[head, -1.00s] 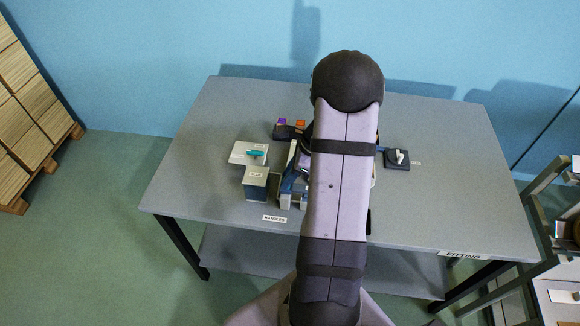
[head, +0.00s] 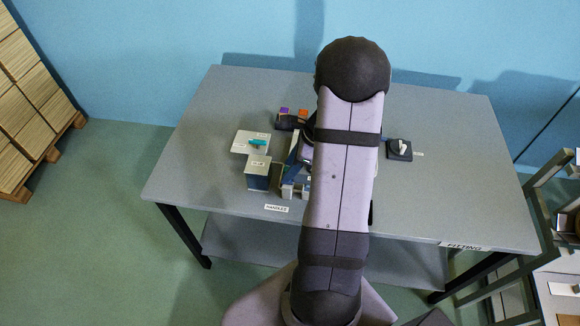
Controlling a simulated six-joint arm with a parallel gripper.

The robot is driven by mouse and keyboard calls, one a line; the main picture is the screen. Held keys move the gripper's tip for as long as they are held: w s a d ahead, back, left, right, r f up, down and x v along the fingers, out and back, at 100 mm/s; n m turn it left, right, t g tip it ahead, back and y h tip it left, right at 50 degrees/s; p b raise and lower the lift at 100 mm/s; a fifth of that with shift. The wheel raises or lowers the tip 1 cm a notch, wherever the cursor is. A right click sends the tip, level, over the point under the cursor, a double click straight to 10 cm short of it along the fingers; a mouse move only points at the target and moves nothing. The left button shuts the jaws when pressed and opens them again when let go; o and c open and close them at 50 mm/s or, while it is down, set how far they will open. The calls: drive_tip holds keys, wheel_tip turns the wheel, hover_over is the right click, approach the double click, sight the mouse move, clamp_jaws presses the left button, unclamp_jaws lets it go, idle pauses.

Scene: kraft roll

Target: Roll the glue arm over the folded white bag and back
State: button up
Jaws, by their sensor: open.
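My arm's long grey link stands upright across the middle of the head view and covers much of the work area. Part of my wrist shows at its left edge, but the gripper's fingers are hidden behind the link. A blue and white fixture (head: 289,180) on the table is partly covered by my arm; it may be the gluing device, but I cannot make out its glue arm. I cannot identify the folded white bag; it may be behind my arm.
The grey table (head: 190,160) has free room at left and right. A labelled block (head: 257,177), a pale plate (head: 241,145) with a teal piece (head: 257,142), and a dark holder with purple and orange pieces (head: 303,113) stand left. A dark switch base (head: 399,155) sits right.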

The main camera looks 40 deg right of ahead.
sight(300, 178)
drive_tip(key=b+v, duration=0.1)
drive_tip(key=v, duration=0.6)
idle(0.5)
drive_tip(key=s+a+f+n+g+h, duration=0.1)
drive_tip(key=s+a+f+n+g, duration=0.15)
drive_tip(key=s+n, duration=0.5)
drive_tip(key=s+a+f+n+g, duration=0.1)
drive_tip(key=s+a+f+n, duration=0.3)
drive_tip(key=n, duration=0.6)
drive_tip(key=a+r+n+h, duration=0.1)
drive_tip(key=a+r+n, duration=0.2)
drive_tip(key=a, duration=0.4)
drive_tip(key=a+r+n+h, duration=0.1)
drive_tip(key=a+r+n, duration=0.2)
drive_tip(key=a+n, duration=0.3)
drive_tip(key=shift+a, duration=0.75)
